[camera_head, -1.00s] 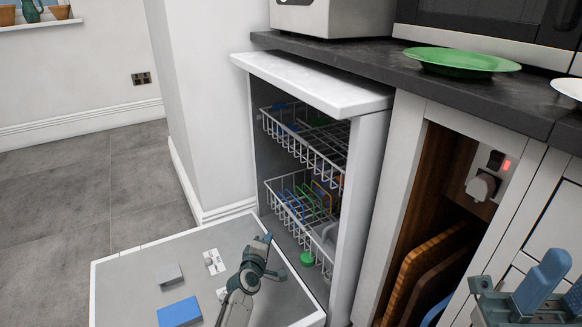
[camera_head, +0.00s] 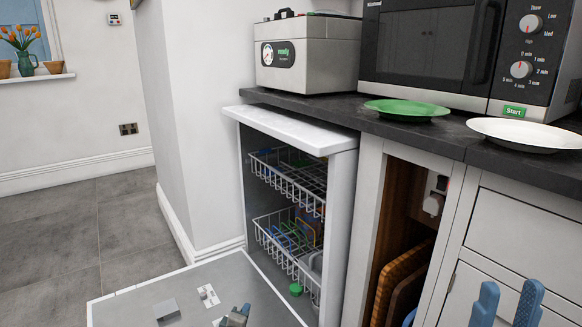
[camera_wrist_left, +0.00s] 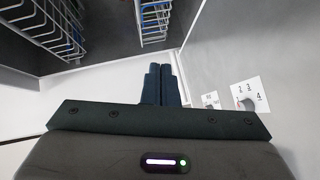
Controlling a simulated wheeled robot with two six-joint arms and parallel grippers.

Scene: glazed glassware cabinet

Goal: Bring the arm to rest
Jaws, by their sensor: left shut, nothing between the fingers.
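My left gripper (camera_head: 236,317) is low in the head view, over the open dishwasher door (camera_head: 240,280), mostly cut off by the bottom edge. In the left wrist view its dark fingers (camera_wrist_left: 160,72) are together with nothing between them, and no object touches them. My right gripper (camera_head: 508,290) shows at the bottom right of the head view. Its two blue fingers stand apart and the gap between them is empty, in front of the white drawers (camera_head: 510,235).
The dishwasher has an upper rack (camera_head: 290,180) and a lower rack (camera_head: 285,245) holding coloured items. A green plate (camera_head: 405,109) and a white plate (camera_head: 530,133) lie on the dark counter (camera_head: 440,135). Open grey floor (camera_head: 90,230) is at the left.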

